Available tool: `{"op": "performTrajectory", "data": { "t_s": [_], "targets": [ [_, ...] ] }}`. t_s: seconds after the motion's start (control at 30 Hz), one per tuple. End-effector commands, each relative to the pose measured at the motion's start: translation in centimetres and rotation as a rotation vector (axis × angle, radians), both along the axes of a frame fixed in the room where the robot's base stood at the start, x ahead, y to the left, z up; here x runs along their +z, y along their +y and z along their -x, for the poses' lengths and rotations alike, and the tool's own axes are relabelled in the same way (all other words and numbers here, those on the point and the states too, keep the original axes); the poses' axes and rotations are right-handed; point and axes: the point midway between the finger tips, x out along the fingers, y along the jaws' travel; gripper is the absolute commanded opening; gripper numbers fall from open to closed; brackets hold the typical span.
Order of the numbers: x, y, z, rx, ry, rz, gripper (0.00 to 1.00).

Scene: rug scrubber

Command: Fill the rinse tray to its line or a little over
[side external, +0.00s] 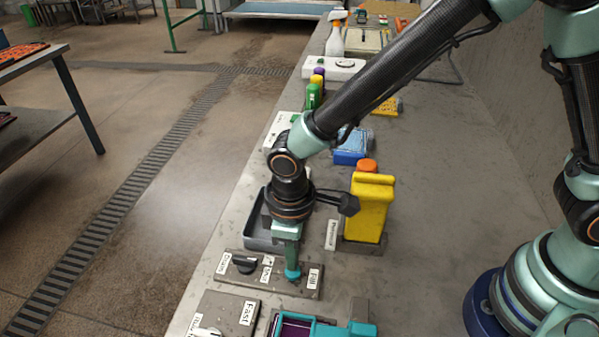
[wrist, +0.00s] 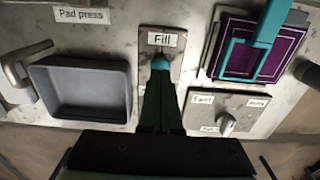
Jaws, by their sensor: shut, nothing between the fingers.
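The grey rinse tray (side external: 254,239) sits behind my gripper in the side view. In the wrist view the tray (wrist: 88,90) shows a plain grey inside; I cannot make out water or a line in it. My gripper (side external: 292,274) points down, shut and empty, with its teal tips on or just above the control panel (side external: 230,279) beside the Fill label (side external: 314,278). In the wrist view my gripper (wrist: 161,63) is just below the Fill label (wrist: 162,39). The tips hide whatever control lies under them, and contact is unclear.
A black knob (side external: 245,264) is left on the panel. A yellow container (side external: 370,212) with an orange cap stands close right of my wrist. A teal frame over a purple pad (wrist: 257,45) and a speed knob (wrist: 226,122) lie to the right in the wrist view.

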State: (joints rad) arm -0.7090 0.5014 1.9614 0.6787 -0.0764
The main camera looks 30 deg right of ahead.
Motion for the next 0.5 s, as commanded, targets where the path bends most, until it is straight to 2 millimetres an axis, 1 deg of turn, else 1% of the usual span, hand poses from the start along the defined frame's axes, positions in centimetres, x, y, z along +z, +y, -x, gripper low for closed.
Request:
{"op": "performTrajectory", "data": {
  "t_s": [0.17,0.5],
  "targets": [
    [-0.1,0.0,0.0,0.0,0.001,0.001,0.0],
    [-1.1,0.0,0.0,0.0,0.0,0.0,0.0]
  ]
}}
